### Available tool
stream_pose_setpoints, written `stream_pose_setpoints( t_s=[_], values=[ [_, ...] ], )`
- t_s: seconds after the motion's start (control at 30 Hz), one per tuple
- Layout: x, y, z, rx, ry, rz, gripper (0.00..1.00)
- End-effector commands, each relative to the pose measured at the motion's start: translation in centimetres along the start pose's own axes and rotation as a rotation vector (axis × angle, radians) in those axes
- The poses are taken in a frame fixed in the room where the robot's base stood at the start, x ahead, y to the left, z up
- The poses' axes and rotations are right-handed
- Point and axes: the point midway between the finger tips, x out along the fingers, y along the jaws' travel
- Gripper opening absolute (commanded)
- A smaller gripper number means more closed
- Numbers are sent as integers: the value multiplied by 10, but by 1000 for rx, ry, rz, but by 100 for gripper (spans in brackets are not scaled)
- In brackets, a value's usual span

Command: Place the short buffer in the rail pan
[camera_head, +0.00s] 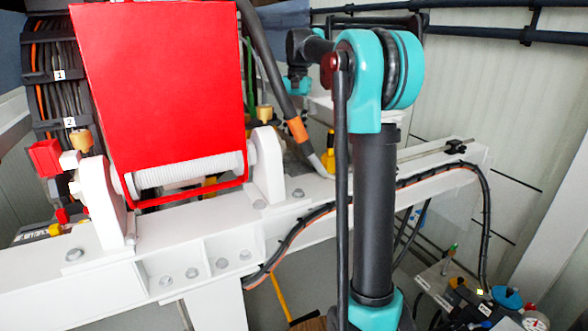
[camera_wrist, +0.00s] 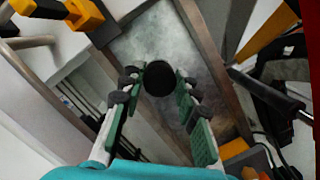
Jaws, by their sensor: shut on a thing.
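My gripper (camera_wrist: 160,88) shows in the wrist view with its two green-padded fingers on either side of a dark round thing. This dark round thing (camera_wrist: 159,77), seen end-on, looks like the short buffer and is gripped between the fingertips. Beyond it lies a grey mottled surface (camera_wrist: 150,38) bordered by long metal rails; I cannot tell whether this is the rail pan. In the head view my arm reaches away behind the white beam, and neither the fingers nor the held thing can be made out there.
A big red cover (camera_head: 155,85) stands over a white roller on the white beam (camera_head: 190,265). Black cables (camera_head: 400,190) run along the beam. In the wrist view, yellow-and-black parts (camera_wrist: 82,14) are at upper left and a black handle (camera_wrist: 268,92) is at right.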

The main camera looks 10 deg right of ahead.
Motion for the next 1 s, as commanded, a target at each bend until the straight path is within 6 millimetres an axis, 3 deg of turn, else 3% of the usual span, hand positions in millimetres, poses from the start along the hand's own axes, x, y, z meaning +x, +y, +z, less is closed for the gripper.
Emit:
stream_pose_setpoints(
  t_s=[0.2,0.4,1.0],
  values=[
    [54,0,-8,0,0,0,2],
    [95,0,-14,0,0,0,2],
    [149,0,-22,0,0,0,2]
  ],
)
